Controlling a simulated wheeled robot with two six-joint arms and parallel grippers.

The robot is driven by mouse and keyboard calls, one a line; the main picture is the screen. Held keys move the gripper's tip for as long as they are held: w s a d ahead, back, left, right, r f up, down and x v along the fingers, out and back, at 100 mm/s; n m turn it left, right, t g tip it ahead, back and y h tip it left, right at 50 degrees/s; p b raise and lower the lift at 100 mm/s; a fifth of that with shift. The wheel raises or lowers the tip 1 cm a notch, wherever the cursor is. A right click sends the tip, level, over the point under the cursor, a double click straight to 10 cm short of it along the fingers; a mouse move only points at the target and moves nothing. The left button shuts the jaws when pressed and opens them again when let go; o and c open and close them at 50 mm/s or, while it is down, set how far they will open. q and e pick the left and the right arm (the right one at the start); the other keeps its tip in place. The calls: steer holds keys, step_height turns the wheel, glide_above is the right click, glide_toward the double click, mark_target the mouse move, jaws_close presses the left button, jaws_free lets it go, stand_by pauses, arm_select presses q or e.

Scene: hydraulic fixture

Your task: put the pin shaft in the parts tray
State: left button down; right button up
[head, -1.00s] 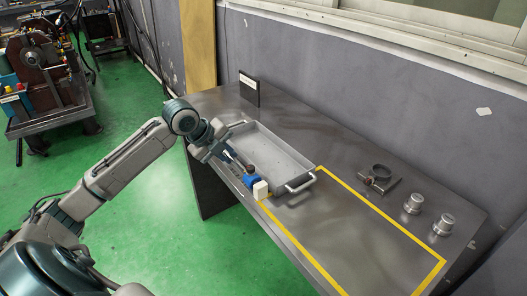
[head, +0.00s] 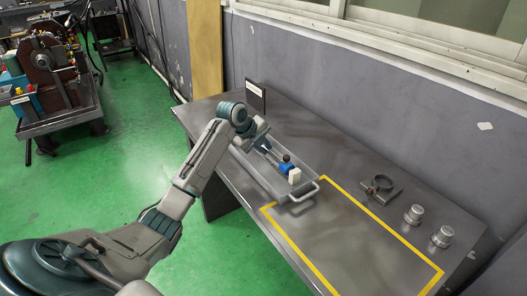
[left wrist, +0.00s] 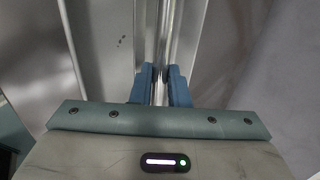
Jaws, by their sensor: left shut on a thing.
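The parts tray (head: 260,177) is a shallow grey metal tray with a handle, on the left half of the table. My left gripper (head: 264,147) is over the tray, shut on a shiny metal rod, which looks like the pin shaft (left wrist: 167,40). In the left wrist view the rod runs between the two blue fingers (left wrist: 161,77). In the head view a dark knob (head: 287,158), a blue part (head: 287,168) and a white block (head: 294,175) show beyond the gripper, within the tray outline. I cannot tell how they join the rod or whether anything touches the tray floor. My right gripper is not in view.
The table (head: 350,240) has a yellow-outlined area that is empty. A small dark sign (head: 255,97) stands behind the tray, near the wall.

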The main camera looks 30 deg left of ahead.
arm_select(q)
step_height(320, 180, down, 2)
steer(key=shift+f+p, duration=0.15)
steer(key=shift+p, duration=0.25)
steer(key=shift+f, duration=0.15)
steer(key=shift+f, duration=0.15)
steer(key=c, duration=1.4)
jaws_free()
steer(key=shift+b+v, duration=1.1)
steer(key=shift+v, duration=5.05)
